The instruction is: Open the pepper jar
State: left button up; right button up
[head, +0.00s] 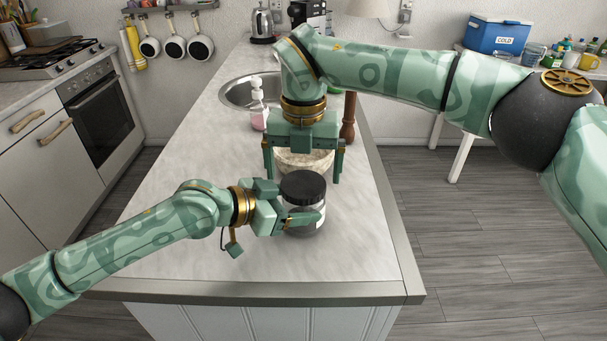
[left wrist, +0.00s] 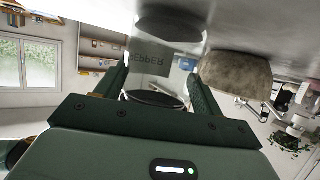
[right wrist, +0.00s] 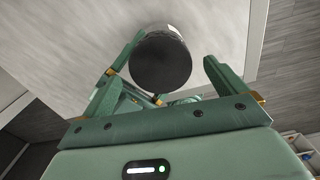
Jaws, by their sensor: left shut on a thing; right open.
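The pepper jar (head: 304,227) is clear glass with dark contents, upright over the near part of the island counter. Its round black lid (head: 303,185) is on top; the lid also shows in the right wrist view (right wrist: 160,62). My left gripper (head: 300,208) is shut around the jar's body from the left, below the lid. In the left wrist view the jar's label (left wrist: 150,58) reads PEPPER upside down. My right gripper (head: 303,176) is open and points down above the lid, its fingers apart on either side and not touching it. Whether the jar's base touches the counter is unclear.
A speckled bowl (head: 300,160) stands just behind the jar, with a wooden pepper mill (head: 349,118) behind it on the right. A soap bottle (head: 258,105) stands by the sink (head: 238,93). The counter (head: 190,245) is clear at the front and left.

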notch_tip(320, 180, up, 2)
jog(key=shift+r, duration=0.15)
jog(key=shift+c, duration=0.4)
jog(key=shift+r+m, duration=0.2)
jog(key=shift+m, duration=0.2)
notch_tip(320, 180, up, 2)
jog(key=m, duration=0.5)
jog(key=shift+s+a+r, duration=0.1)
jog(key=shift+r, duration=0.1)
jog(key=shift+r+m, duration=0.15)
jog(key=shift+m, duration=0.65)
jog(key=shift+f+m, duration=0.2)
jog(key=shift+m, duration=0.1)
notch_tip(320, 180, down, 7)
jog(key=shift+f, duration=0.1)
jog(key=c, duration=1)
jog(key=n, duration=0.6)
jog(key=shift+n, duration=0.4)
